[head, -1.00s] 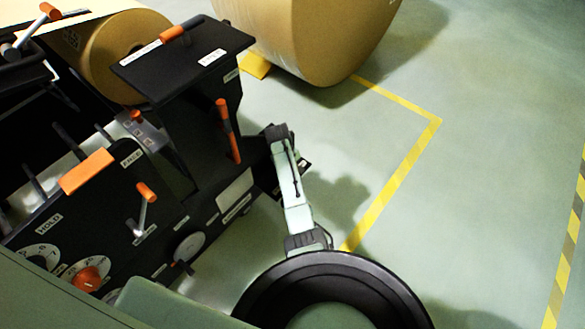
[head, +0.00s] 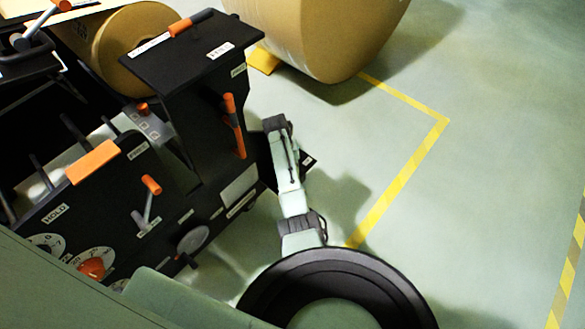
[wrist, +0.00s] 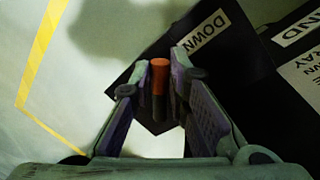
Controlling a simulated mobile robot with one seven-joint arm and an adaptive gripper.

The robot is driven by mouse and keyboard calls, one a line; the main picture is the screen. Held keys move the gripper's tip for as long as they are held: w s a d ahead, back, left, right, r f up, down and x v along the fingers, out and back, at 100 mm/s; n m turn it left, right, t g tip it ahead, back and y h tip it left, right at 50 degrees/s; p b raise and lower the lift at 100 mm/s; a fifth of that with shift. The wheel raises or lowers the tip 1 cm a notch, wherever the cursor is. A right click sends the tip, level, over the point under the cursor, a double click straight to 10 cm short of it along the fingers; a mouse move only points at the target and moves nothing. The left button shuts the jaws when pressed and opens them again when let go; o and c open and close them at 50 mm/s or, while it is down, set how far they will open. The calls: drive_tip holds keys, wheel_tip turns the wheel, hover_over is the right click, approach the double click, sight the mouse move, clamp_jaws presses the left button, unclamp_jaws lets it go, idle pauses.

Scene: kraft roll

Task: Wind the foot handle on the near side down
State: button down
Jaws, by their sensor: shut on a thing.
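The foot handle (wrist: 158,76) shows in the wrist view as an orange grip on a dark shaft. It stands between the two fingers of my gripper (wrist: 158,84), which are closed on it. A black plate with a DOWN label (wrist: 203,32) lies just beyond the fingers. In the head view my arm reaches to the lower side of the black machine (head: 220,130). There my fingers and the foot handle are hidden behind my own wrist.
The machine's side carries an orange-tipped crank (head: 151,186), an upright orange lever (head: 234,125) and an orange dial (head: 92,268). A large kraft roll (head: 315,35) stands beyond. Green floor with a yellow line (head: 400,180) is clear to the right.

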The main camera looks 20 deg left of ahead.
idle(0.3)
drive_tip(key=c, duration=1.6)
unclamp_jaws()
drive_tip(key=shift+o, duration=0.2)
drive_tip(key=shift+r, duration=0.1)
wheel_tip(320, 180, up, 12)
drive_tip(key=s+a, duration=0.1)
drive_tip(key=a, duration=0.1)
drive_tip(key=shift+f, duration=0.2)
